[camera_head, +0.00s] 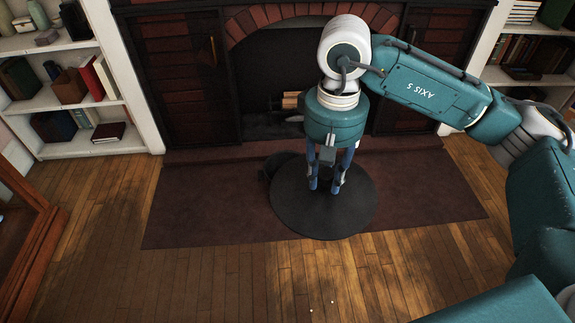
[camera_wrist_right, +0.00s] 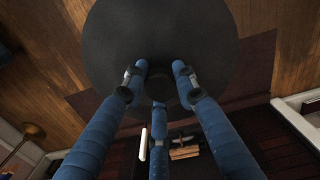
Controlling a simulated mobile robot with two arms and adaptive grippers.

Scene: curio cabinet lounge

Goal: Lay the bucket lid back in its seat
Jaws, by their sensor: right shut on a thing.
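The lid is a wide, flat, black disc (camera_head: 299,207) that looks roughly level in the head view, in front of the fireplace. My right gripper (camera_head: 326,187) points down at the middle of the lid and is shut on it. In the right wrist view, the blue fingers (camera_wrist_right: 159,84) close around a dark knob at the middle of the lid (camera_wrist_right: 160,35). A dark rounded shape (camera_head: 267,168) shows behind the lid's left edge; it may be part of the bucket, but the lid hides most of what is below. My left gripper is out of view.
A dark red rug (camera_head: 200,205) lies under the lid on the wooden floor. The brick fireplace (camera_head: 272,85) with logs (camera_head: 291,101) stands close behind. White bookshelves (camera_head: 95,140) flank it. A wooden cabinet (camera_head: 35,245) stands at the left. The front floor is mostly clear.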

